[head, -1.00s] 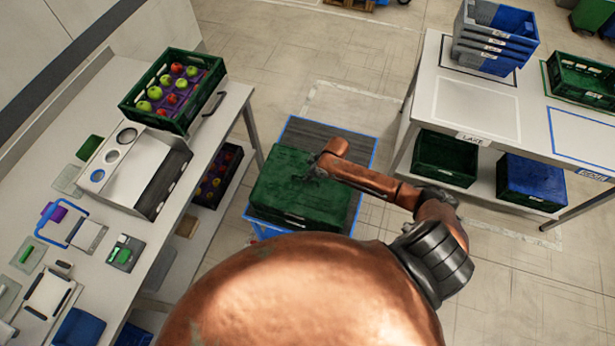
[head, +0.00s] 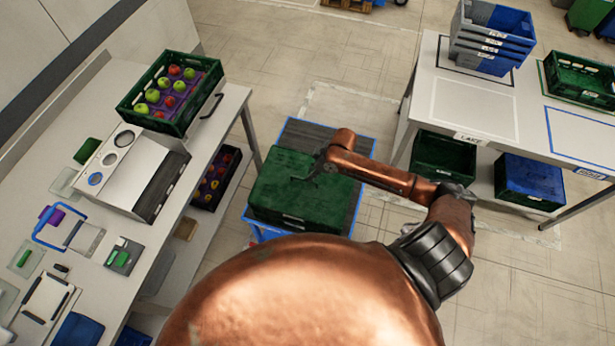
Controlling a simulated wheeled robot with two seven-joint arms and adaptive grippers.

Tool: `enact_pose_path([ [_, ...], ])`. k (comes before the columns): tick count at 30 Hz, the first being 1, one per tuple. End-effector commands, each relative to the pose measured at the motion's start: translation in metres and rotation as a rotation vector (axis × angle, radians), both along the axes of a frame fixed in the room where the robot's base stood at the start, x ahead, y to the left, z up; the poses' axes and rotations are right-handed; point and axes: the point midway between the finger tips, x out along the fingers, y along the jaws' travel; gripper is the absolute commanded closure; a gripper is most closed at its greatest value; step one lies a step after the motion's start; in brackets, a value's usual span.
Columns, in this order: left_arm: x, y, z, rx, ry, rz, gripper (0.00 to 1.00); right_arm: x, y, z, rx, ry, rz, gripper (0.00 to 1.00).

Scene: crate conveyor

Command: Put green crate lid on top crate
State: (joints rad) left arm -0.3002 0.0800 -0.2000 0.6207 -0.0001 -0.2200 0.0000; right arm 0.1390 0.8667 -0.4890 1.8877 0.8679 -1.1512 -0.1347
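A green crate (head: 290,221) stands on the blue-edged cart (head: 361,190) in the middle of the view. A flat dark green lid (head: 285,190) covers its top and looks level; the exact fit along the far right edge is partly hidden by my arm. My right gripper (head: 305,178) is over the right part of the lid. Its thin dark fingers look spread, with nothing between them; whether they touch the lid is hard to tell. My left gripper is out of view.
A green crate of apples (head: 139,118) stands on the left table (head: 234,100). Stacked grey-blue crates (head: 491,50) and another green crate (head: 582,84) stand on the right table (head: 431,75). Two crates sit on its lower shelf. Floor behind the cart is clear.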

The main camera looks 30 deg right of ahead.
Motion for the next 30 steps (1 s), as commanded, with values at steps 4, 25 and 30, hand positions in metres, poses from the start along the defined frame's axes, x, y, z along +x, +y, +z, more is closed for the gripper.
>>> enact_pose_path([
  [4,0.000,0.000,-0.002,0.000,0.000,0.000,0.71,-0.009,-0.008,0.026,-0.003,-0.001,0.001,0.73],
  [25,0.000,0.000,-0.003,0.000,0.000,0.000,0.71,-0.016,-0.014,0.051,0.000,0.000,-0.001,0.73],
  [30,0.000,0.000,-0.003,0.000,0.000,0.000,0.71,-0.016,-0.014,0.051,0.000,0.000,-0.001,0.73],
])
